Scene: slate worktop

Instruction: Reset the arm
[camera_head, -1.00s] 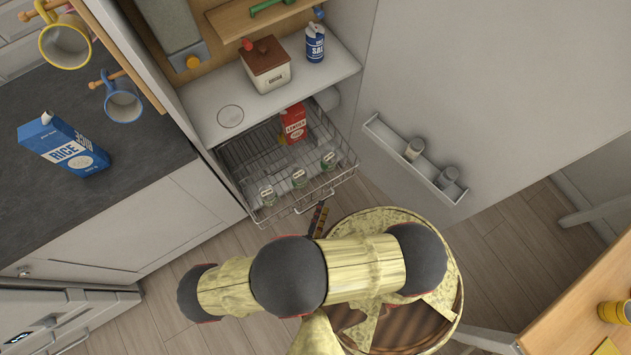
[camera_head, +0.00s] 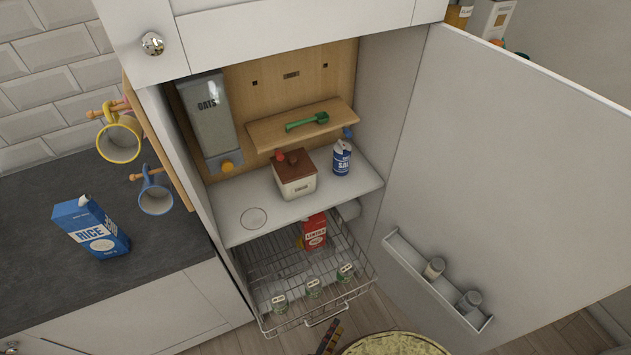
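My gripper is not in view, so its fingers cannot be seen. My arm's links, which were in the lower middle before, are out of the picture now.
The cupboard door (camera_head: 490,160) stands open to the right, with a small rack (camera_head: 408,261) holding two jars. The basket juts out over the floor.

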